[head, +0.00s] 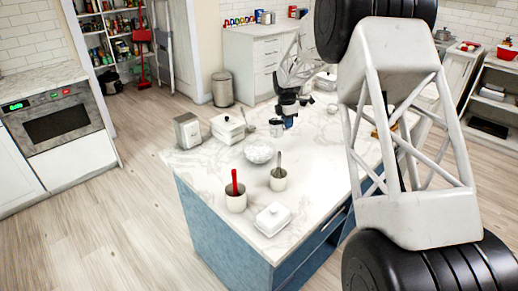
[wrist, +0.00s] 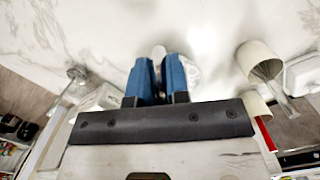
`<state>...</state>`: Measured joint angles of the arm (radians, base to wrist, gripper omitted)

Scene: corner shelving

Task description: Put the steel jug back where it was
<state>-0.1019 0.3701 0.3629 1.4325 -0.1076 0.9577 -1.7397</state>
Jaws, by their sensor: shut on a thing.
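The steel jug (head: 276,128) shows as a small grey shape at my gripper, above or on the marble island top (head: 322,150); I cannot tell whether it touches the top. My gripper (head: 287,124) reaches down over the island and is shut on the jug. In the wrist view the two blue fingers of my gripper (wrist: 158,65) are close together. A narrow grey-white part of the jug (wrist: 158,51) shows between their tips; the rest is hidden.
A pale bowl (head: 259,152) stands just in front of the gripper. A white lidded box (head: 227,128) and napkin holder (head: 187,130) stand left. A cup with a red utensil (head: 236,199), another cup (head: 278,182) and a butter dish (head: 273,218) stand nearer.

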